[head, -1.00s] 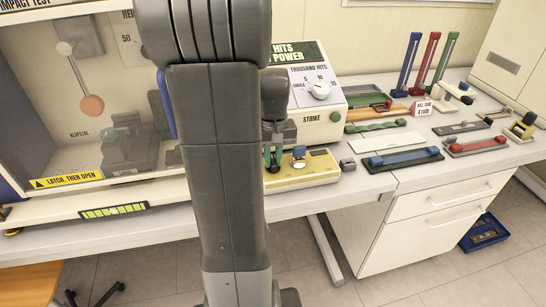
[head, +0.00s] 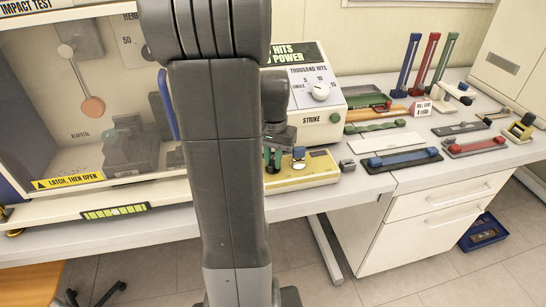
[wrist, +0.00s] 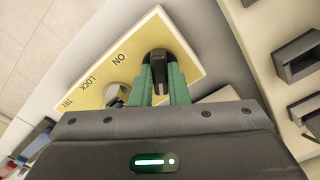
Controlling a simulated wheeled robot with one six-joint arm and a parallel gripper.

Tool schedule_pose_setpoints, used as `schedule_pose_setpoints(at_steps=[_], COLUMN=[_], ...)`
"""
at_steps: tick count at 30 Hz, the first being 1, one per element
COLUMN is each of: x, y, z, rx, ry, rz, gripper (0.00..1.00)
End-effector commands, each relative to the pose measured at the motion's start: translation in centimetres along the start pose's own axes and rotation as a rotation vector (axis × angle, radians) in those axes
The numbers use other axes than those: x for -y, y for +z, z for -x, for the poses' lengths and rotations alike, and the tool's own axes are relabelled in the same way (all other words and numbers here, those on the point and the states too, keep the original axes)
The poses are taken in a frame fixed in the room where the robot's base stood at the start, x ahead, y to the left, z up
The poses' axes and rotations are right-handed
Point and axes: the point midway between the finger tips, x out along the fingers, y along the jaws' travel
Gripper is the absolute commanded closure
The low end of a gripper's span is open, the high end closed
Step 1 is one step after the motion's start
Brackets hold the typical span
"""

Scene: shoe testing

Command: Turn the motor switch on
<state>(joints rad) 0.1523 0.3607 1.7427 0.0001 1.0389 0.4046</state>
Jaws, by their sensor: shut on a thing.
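The yellow switch box (head: 315,170) sits at the front of the bench, below the machine panel marked STRIKE. In the wrist view its yellow face (wrist: 98,68) reads ON, LOCK and TRY. My gripper (wrist: 159,70) has its green fingers shut on a black switch lever (wrist: 158,55), near the upper right of that face, beyond the word ON. The fingers hide the lever's lower part. A metallic knob (wrist: 117,93) is beside the left finger. In the head view my gripper (head: 272,158) is at the box's left end, and a blue-topped knob (head: 299,153) is to its right.
A clear-fronted impact test cabinet (head: 60,110) stands left of the box. A dial panel (head: 318,88) rises behind it. A small grey block (head: 347,165) and a blue strip on a dark base (head: 402,158) lie to the right. My arm hides the middle of the bench.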

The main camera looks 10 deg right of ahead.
Motion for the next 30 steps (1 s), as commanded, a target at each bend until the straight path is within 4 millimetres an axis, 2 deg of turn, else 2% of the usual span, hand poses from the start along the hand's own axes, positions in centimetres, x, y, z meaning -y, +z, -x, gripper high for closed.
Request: schedule_pose_setpoints(at_steps=[18, 30], x=[0.0, 0.01], y=[-0.06, -0.08], z=[0.1, 0.09], rx=[-0.002, -0.002], ry=[0.0, -0.001], rz=[-0.583, -0.876], gripper=[1.0, 1.0])
